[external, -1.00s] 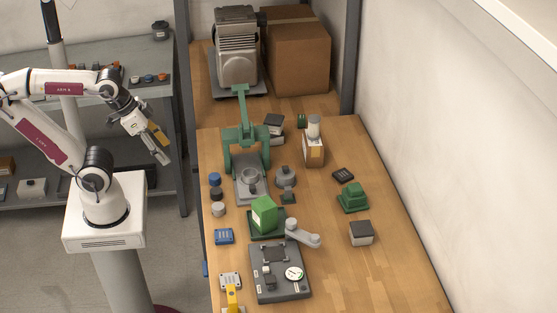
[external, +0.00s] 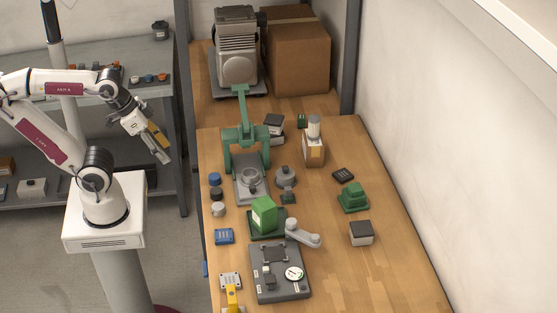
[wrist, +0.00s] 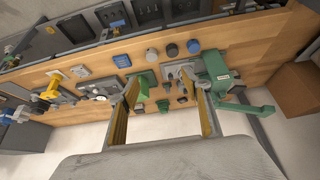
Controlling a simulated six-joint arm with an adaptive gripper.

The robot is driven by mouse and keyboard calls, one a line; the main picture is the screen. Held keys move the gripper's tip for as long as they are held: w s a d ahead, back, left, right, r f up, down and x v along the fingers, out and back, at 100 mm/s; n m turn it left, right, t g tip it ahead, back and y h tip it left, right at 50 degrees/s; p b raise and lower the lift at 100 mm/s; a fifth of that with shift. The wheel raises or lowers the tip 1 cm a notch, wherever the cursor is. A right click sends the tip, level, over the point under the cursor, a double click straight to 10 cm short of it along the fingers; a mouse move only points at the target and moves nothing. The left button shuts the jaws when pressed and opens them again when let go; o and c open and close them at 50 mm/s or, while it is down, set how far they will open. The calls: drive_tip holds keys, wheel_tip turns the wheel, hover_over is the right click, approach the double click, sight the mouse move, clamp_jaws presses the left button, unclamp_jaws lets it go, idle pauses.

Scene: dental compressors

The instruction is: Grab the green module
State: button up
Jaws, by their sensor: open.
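A bright green box-shaped module (external: 264,214) stands on a dark green base near the middle of the wooden bench. A darker green stepped block (external: 353,197) sits further right on the bench. My gripper (external: 160,144) is open and empty, up in the air left of the bench and well apart from both. In the wrist view my gripper (wrist: 162,84) shows two spread fingers with yellowish inner faces. Green parts (wrist: 149,78) show beside the left finger, which partly hides that area.
A green press (external: 245,150) stands behind the bright green module. A grey gauge panel (external: 280,287) lies in front, with a light grey lever (external: 303,234) between. A blue block (external: 224,236) is left. A cardboard box (external: 298,55) stands at the back. The bench's front right is clear.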

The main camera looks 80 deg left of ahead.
idle(0.3)
drive_tip(key=w+a+r+m+t+y, duration=0.25)
drive_tip(key=w+a+m, duration=0.35)
drive_tip(key=w+a, duration=0.5)
drive_tip(key=w+a+r+m+t+y, duration=0.1)
drive_tip(key=w+a+r+m+t, duration=0.15)
drive_tip(key=w+a+m, duration=0.8)
drive_tip(key=w+a+r+m+t+y, duration=0.1)
drive_tip(key=w+a+r+y, duration=0.35)
drive_tip(key=w, duration=1.25)
drive_tip(key=w+a+f+m+t+h, duration=0.2)
drive_tip(key=w+a+f+m+h, duration=0.5)
drive_tip(key=a+f+m, duration=0.4)
drive_tip(key=a+f+m+h, duration=0.1)
drive_tip(key=f+m, duration=0.2)
drive_tip(key=f, duration=0.2)
drive_tip(key=s+a+f+m+h, duration=0.1)
drive_tip(key=a+f+m, duration=0.1)
drive_tip(key=f, duration=0.3)
drive_tip(key=a+f+m, duration=0.1)
drive_tip(key=f+m, duration=0.3)
drive_tip(key=f, duration=0.1)
drive_tip(key=shift+s+a+f+h, duration=0.25)
drive_tip(key=shift+s+f+h, duration=0.05)
drive_tip(key=shift+f+h, duration=0.1)
drive_tip(key=shift+s+f, duration=0.15)
drive_tip(key=shift+f, duration=0.3)
drive_tip(key=shift+m+h, duration=0.25)
drive_tip(key=shift+h, duration=0.05)
